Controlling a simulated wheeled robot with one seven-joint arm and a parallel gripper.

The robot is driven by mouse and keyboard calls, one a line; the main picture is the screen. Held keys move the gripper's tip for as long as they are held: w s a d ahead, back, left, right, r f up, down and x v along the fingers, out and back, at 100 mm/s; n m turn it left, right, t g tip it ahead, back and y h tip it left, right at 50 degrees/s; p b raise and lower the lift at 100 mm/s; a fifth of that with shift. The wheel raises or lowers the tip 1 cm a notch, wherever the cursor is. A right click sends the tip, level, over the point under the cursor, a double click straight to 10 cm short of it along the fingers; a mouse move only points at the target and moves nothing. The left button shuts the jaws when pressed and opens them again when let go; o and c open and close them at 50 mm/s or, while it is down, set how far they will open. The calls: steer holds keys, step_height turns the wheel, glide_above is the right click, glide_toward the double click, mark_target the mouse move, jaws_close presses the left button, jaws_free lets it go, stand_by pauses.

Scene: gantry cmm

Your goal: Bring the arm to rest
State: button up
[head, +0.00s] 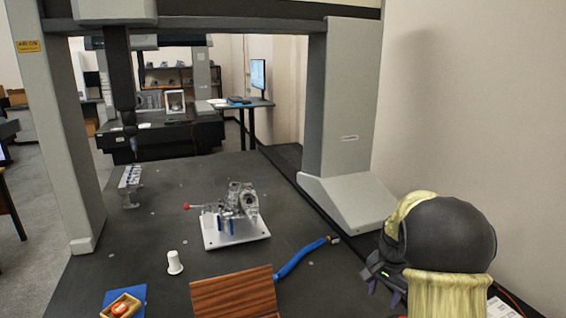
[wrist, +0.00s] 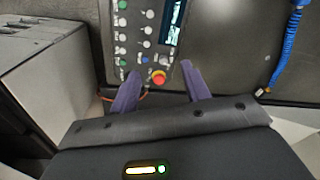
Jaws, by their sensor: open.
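My arm shows at the right of the head view, with a black rounded link and pale yellow parts. My gripper (head: 384,287) is at its lower left end, by the right edge of the granite table (head: 110,262). In the wrist view my gripper (wrist: 160,72) has two purple fingers spread apart with nothing held between them. A control panel (wrist: 133,32) with several round buttons and a red stop button (wrist: 159,77) lies beyond the fingertips. I cannot tell how far away it is.
The gantry's right column (head: 345,110) stands behind my arm. The probe (head: 131,140) hangs at left.

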steer(key=s+a+r+n+p, duration=0.2)
steer(key=s+a+n, duration=0.2)
steer(key=s, duration=0.6)
steer(key=s+a+r+n+t+p, duration=0.1)
steer(key=s+a+n, duration=0.4)
steer(key=s, duration=0.5)
steer(key=shift+a+r+t+p, duration=0.3)
steer(key=shift+a+r+p, duration=0.3)
steer(key=shift+a, duration=0.4)
steer(key=shift+w, duration=0.1)
steer(key=shift+s+a, duration=0.1)
steer(key=shift+s, duration=0.1)
steer(key=shift+w, duration=0.15)
